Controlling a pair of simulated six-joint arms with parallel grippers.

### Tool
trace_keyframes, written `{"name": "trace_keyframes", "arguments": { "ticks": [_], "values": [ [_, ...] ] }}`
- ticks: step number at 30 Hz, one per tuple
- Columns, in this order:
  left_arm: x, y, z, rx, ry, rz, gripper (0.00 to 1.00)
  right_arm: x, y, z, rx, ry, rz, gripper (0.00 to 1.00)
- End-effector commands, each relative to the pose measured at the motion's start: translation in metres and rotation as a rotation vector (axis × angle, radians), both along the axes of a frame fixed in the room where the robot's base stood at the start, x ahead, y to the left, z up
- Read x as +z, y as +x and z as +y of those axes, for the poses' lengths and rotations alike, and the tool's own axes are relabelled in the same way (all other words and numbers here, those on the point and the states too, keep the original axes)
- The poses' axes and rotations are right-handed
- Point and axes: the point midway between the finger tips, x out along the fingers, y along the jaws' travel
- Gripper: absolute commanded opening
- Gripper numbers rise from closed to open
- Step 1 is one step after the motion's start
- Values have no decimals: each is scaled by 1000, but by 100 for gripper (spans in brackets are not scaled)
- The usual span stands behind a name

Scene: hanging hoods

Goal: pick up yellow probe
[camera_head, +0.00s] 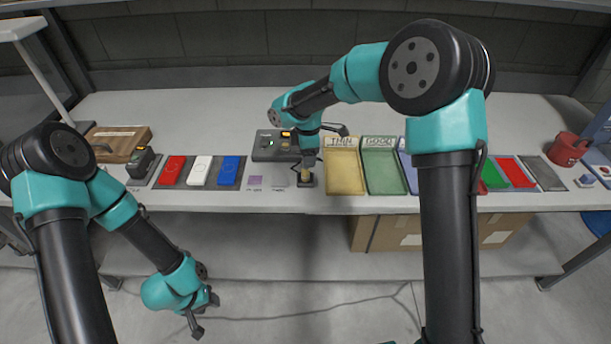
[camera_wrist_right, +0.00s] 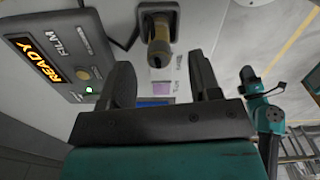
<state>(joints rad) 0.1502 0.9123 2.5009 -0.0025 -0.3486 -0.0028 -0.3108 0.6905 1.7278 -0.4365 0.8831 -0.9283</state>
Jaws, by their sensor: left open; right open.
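The yellow probe (camera_head: 306,173) stands upright in a small black holder (camera_head: 305,183) near the table's front edge. In the right wrist view the probe (camera_wrist_right: 160,47) points toward the camera, its holder (camera_wrist_right: 158,14) behind it. My right gripper (camera_head: 318,150) is open and empty above the probe. In the wrist view its fingertips (camera_wrist_right: 160,70) are spread to either side of the probe's line, without visible contact. My left gripper (camera_head: 204,316) is open and empty, low in front of the table, away from the probe.
A grey film gauge (camera_head: 272,146) with a lit READY display (camera_wrist_right: 34,62) stands close beside the probe. Yellow (camera_head: 344,172) and green (camera_head: 384,172) trays lie to its right. Red, white and blue blocks (camera_head: 200,170) lie to its left. A red mug (camera_head: 566,149) stands far right.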

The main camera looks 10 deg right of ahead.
Motion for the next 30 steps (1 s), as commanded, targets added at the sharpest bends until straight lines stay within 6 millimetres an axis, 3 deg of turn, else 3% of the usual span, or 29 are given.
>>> {"name": "trace_keyframes", "arguments": {
  "ticks": [7, 18, 30],
  "values": [
    [0, 0, 0, 0, 0, 0, 43, -7, 0, 1, 0, 0, 1, 57],
    [0, 0, 0, 0, 0, 0, 43, -50, 2, 5, 0, 0, 2, 57],
    [0, 0, 0, 0, 0, 0, 43, -52, 2, 5, 0, 0, 0, 57]
  ]
}}
